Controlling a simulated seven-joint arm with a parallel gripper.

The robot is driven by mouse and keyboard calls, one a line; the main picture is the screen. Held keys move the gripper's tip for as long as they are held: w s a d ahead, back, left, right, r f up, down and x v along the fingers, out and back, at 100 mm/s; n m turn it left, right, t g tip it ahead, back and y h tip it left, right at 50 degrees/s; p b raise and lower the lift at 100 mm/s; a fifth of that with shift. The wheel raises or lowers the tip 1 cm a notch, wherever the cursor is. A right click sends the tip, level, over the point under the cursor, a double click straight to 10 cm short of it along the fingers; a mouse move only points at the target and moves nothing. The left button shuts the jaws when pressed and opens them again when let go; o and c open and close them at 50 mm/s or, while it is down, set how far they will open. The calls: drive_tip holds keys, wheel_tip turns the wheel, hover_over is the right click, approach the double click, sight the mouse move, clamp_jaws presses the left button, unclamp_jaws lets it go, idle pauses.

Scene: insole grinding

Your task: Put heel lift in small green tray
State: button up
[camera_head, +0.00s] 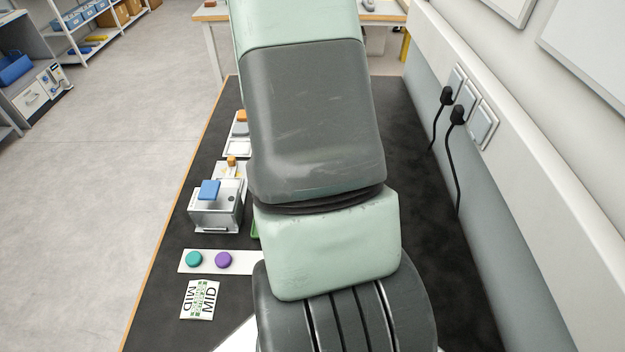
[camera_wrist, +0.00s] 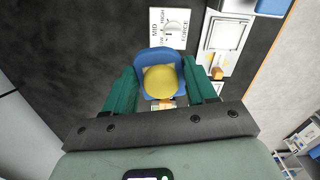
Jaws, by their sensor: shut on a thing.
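In the wrist view, my gripper (camera_wrist: 161,86) is shut on a blue rounded piece with a yellow round centre, which I take for the heel lift (camera_wrist: 160,55). In the head view, my arm hides the gripper and the held piece. A thin sliver of green beside my arm may be the edge of the small green tray (camera_head: 254,229); the rest of it is hidden.
A metal box (camera_head: 217,214) with a blue block on top stands left of my arm. Nearer is a white strip (camera_head: 208,261) with teal and purple buttons, then a printed card (camera_head: 199,299). A wall with sockets and black plugs (camera_head: 457,116) bounds the right. The dark bench there is clear.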

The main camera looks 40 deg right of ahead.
drive_tip(key=s+d+f, duration=0.2)
drive_tip(key=f, duration=0.2)
drive_tip(key=s+d+f+m, duration=0.1)
drive_tip(key=s+d+f, duration=0.1)
drive_tip(key=f, duration=0.2)
drive_tip(key=s+d+f+m, duration=0.1)
drive_tip(key=d+f, duration=0.2)
drive_tip(key=f, duration=0.1)
drive_tip(key=shift+s+f, duration=0.25)
drive_tip(key=shift+s, duration=0.15)
drive_tip(key=shift+f, duration=2.1)
drive_tip(key=shift+f, duration=0.15)
drive_tip(key=o, duration=1.1)
